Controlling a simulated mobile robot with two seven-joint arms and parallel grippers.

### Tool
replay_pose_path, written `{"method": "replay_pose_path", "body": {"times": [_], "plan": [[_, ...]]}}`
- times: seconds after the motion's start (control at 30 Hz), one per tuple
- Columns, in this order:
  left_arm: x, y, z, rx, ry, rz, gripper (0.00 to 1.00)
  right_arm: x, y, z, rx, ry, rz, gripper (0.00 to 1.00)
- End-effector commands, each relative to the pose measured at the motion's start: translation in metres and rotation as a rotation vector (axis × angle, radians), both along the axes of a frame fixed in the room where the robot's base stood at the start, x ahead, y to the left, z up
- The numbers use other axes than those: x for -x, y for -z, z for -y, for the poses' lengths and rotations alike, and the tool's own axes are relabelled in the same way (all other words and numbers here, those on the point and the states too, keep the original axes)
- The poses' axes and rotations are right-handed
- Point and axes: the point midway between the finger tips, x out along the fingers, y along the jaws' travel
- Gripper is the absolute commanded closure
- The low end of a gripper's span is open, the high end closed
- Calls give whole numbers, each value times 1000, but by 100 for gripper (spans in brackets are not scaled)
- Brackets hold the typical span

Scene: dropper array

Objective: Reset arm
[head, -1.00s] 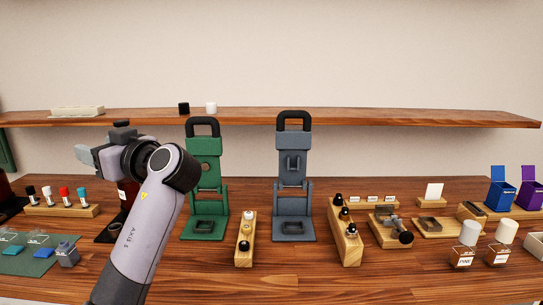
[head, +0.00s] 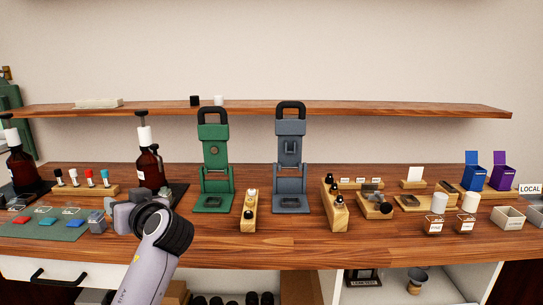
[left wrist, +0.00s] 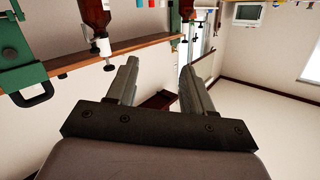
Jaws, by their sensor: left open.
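My left arm comes up from the bottom of the head view. Its gripper (head: 124,216) is over the front left of the wooden bench, beside the green mat. In the left wrist view my left gripper (left wrist: 158,78) shows two fingers apart with nothing between them. That view is tilted and looks past the bench edge to the room. My right gripper is not in view.
A green press (head: 215,160) and a grey press (head: 290,160) stand mid-bench. A brown bottle (head: 151,168) stands behind my left gripper. The green mat (head: 22,230) with coloured pieces is at left. Wooden holders (head: 336,215) stand right of centre. Open bench lies in front.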

Motion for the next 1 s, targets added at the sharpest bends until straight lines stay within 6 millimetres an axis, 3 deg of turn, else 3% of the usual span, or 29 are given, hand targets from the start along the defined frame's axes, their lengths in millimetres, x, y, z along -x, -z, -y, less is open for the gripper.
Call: {"method": "replay_pose_path", "body": {"times": [0.03, 0.27, 0.5, 0.7, 0.8, 1.0], "plan": [[2, 30, 2, 2, 50, -55, 48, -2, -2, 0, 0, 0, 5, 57], [28, 154, 24, 37, 320, -258, 48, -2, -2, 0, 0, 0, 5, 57], [92, 260, 51, 112, 573, -393, 48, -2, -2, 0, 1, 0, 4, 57], [165, 320, 73, 198, 746, -447, 48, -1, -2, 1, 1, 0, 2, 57], [204, 340, 81, 244, 815, -455, 48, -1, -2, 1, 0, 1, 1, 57], [273, 359, 92, 331, 904, -442, 48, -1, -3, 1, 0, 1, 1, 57]]}}
